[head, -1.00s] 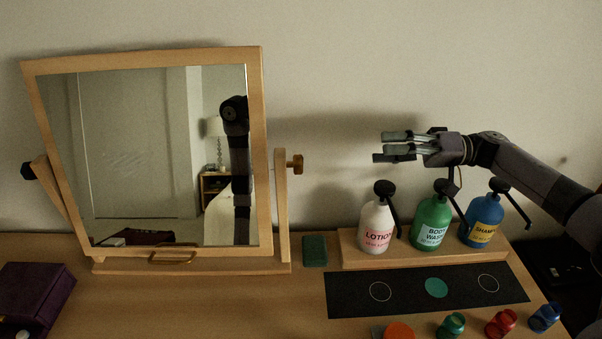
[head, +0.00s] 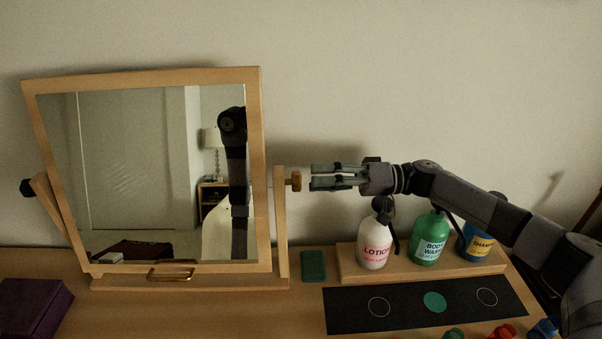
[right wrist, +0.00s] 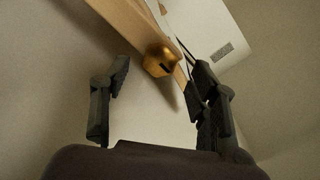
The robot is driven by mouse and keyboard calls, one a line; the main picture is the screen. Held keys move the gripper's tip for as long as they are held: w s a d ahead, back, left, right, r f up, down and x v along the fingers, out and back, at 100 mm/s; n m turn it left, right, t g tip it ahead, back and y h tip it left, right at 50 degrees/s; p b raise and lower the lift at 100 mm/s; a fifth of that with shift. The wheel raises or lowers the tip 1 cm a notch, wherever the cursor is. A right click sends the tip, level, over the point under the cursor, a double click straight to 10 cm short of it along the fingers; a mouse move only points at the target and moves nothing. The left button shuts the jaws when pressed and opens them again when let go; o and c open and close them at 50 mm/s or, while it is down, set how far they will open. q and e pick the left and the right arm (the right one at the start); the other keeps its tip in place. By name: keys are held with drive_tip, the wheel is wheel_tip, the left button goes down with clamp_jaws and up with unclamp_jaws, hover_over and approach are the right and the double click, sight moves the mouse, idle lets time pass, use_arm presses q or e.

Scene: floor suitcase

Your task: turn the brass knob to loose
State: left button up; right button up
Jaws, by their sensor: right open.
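The brass knob (head: 296,181) sticks out from the right post (head: 281,222) of the wooden mirror stand. In the right wrist view the knob (right wrist: 158,61) shows a dark slot or mark on its face, beyond the fingertips. My right gripper (head: 312,177) is open and empty, just right of the knob and roughly level with it, its fingers pointing left. In the right wrist view its two fingers (right wrist: 160,78) stand apart on either side of the knob; I see no contact. My left gripper is not in view.
The framed mirror (head: 150,170) tilts on its stand; a dark knob (head: 27,187) is on its left side. Below my right arm, lotion (head: 375,245), body wash (head: 430,240) and shampoo (head: 478,246) bottles stand on a wooden riser. A green block (head: 314,265) lies beside the stand.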

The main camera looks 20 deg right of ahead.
sight(291, 182)
drive_tip(key=shift+p+x, duration=0.55)
drive_tip(key=shift+x, duration=1.75)
drive_tip(key=c, duration=1.2)
